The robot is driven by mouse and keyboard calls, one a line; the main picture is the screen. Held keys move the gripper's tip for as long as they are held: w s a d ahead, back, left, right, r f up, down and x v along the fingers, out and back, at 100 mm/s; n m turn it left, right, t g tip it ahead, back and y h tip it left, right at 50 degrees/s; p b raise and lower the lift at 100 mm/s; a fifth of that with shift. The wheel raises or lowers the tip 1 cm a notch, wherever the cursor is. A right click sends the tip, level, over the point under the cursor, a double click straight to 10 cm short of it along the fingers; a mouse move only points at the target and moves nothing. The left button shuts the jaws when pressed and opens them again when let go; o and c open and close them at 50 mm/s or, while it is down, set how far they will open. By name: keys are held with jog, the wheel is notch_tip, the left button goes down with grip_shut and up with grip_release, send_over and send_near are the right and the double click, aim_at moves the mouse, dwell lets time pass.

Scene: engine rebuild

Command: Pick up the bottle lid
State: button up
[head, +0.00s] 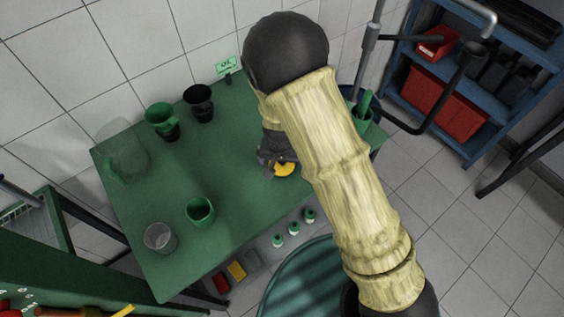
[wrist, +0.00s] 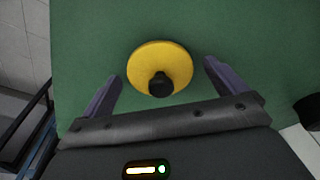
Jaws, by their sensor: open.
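The bottle lid looks like a yellow disc with a black knob (wrist: 158,60). It lies on the green table (wrist: 250,40). In the head view the yellow lid (head: 285,170) shows just beside my gripper (head: 268,165), partly covered by it. In the wrist view my gripper (wrist: 162,88) is open, with one finger to the left and one to the right of the lid. The lid sits between and slightly beyond the fingertips, and neither finger appears to touch it. The gripper holds nothing.
On the table stand a clear jug (head: 122,150), a green funnel-like cup (head: 160,120), a black cup (head: 199,103), a green cup (head: 200,211) and a clear cup (head: 159,237). A green sign (head: 228,66) stands at the back. The table's middle is clear.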

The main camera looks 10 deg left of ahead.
jog(key=shift+f, duration=0.1)
dwell(0.4)
jog(key=c, duration=1.1)
jog(key=shift+o, duration=0.2)
jog(key=shift+a, duration=0.1)
notch_tip(320, 180, up, 10)
jog(key=shift+w, duration=0.1)
